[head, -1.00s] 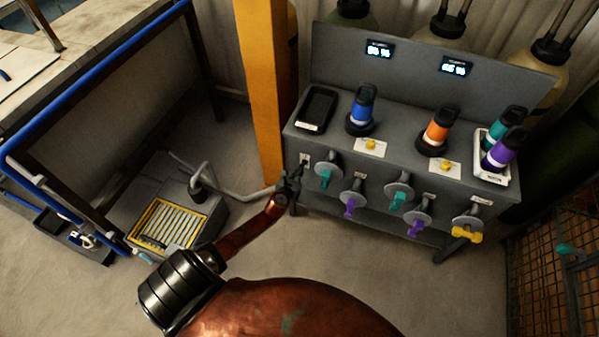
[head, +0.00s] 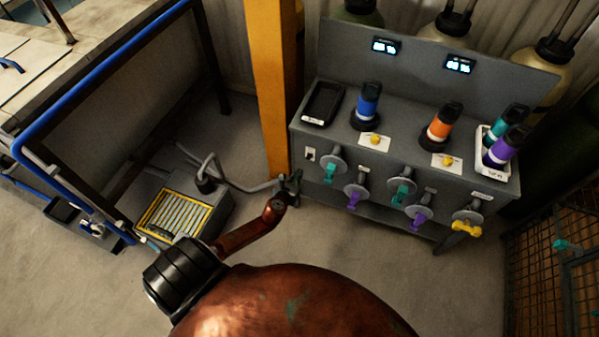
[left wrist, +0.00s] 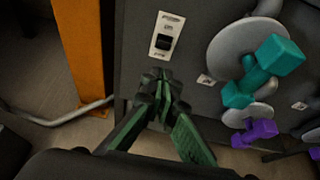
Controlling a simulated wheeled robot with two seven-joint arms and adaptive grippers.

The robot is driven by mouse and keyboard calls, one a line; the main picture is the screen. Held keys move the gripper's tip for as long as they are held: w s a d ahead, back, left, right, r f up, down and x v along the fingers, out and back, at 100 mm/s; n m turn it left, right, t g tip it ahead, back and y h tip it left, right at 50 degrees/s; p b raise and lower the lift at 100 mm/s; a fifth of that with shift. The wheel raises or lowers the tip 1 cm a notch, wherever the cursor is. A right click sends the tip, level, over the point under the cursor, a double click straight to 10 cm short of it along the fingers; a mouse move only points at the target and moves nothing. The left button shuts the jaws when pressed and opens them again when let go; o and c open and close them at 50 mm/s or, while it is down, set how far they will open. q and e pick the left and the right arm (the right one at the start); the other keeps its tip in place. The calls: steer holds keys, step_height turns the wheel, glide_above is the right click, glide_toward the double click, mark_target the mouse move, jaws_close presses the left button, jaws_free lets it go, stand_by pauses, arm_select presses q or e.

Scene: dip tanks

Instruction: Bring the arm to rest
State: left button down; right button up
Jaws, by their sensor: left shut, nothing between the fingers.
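My left arm comes in from the lower left in the head view. Its gripper (head: 291,183) is by the left front edge of the grey bench (head: 390,178). In the left wrist view the left gripper (left wrist: 158,82) has its fingertips together with nothing between them. It appears in front of the bench's front panel, just below a switch plate (left wrist: 166,36); whether it touches the panel I cannot tell. My right gripper is not in view.
A teal-handled valve (head: 332,164) is right of the gripper, with several more valves along the panel. A yellow post (head: 267,90) stands behind left. A grey box with a yellow-framed grille (head: 173,215) is on the floor. Open floor lies below the bench.

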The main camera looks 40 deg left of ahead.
arm_select(q)
steer(key=shift+s+r, duration=0.2)
steer(key=shift+s, duration=0.05)
stand_by(0.4)
